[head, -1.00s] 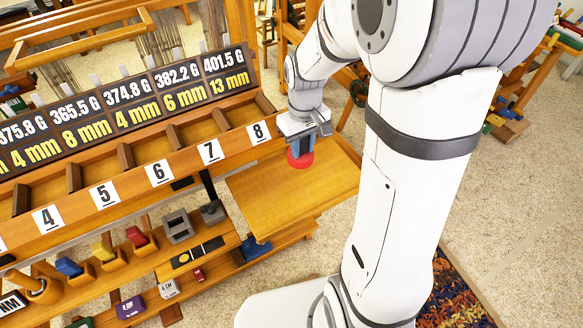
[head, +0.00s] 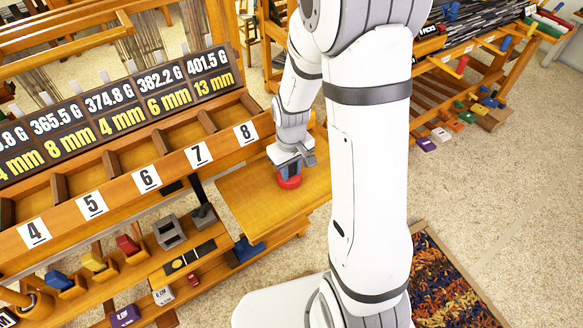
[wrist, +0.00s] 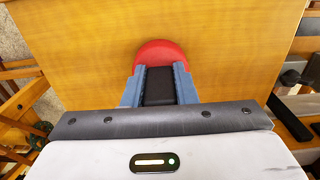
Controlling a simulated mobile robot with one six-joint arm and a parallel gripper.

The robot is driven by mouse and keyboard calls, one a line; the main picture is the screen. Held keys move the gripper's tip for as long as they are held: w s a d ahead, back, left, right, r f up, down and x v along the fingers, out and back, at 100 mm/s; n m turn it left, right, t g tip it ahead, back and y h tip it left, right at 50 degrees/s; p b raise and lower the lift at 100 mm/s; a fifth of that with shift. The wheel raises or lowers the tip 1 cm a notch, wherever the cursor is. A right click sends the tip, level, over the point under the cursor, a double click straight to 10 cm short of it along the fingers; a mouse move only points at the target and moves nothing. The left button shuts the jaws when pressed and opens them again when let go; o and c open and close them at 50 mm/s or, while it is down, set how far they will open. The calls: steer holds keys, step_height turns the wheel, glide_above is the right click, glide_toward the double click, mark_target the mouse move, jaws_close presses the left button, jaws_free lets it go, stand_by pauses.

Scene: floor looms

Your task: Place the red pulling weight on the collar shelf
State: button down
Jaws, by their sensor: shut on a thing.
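My gripper (head: 290,165) points down over a bare wooden top (head: 255,200) beside the numbered rack. It is shut on the red pulling weight (head: 290,182), a round red piece. In the wrist view, the blue fingers (wrist: 158,85) close around a dark middle part, and the red disc (wrist: 165,50) shows past their tips. The weight is over the wooden top; I cannot tell whether it touches it. No label in the frames names the collar shelf.
The rack (head: 150,180) has open compartments marked 4 to 8, with a black number board (head: 120,105) behind. A lower shelf holds a grey block (head: 168,232) and coloured pieces. Another loom bench (head: 470,80) stands at upper right.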

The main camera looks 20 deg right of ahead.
steer(key=shift+f, duration=0.1)
steer(key=c, duration=1.2)
jaws_free()
steer(key=shift+o, duration=0.2)
step_height(320, 180, up, 12)
steer(key=shift+f, duration=0.25)
steer(key=shift+s+r, duration=0.2)
steer(key=shift+r, duration=0.4)
steer(key=s+r+m+t, duration=0.1)
steer(key=s+r, duration=0.2)
steer(key=s, duration=0.3)
steer(key=s+r+m+t, duration=0.1)
steer(key=s+r+m, duration=0.1)
steer(key=s+r, duration=0.2)
steer(key=s, duration=0.3)
steer(key=shift+s+d+r+m+t, duration=0.3)
steer(key=shift+d+t, duration=0.1)
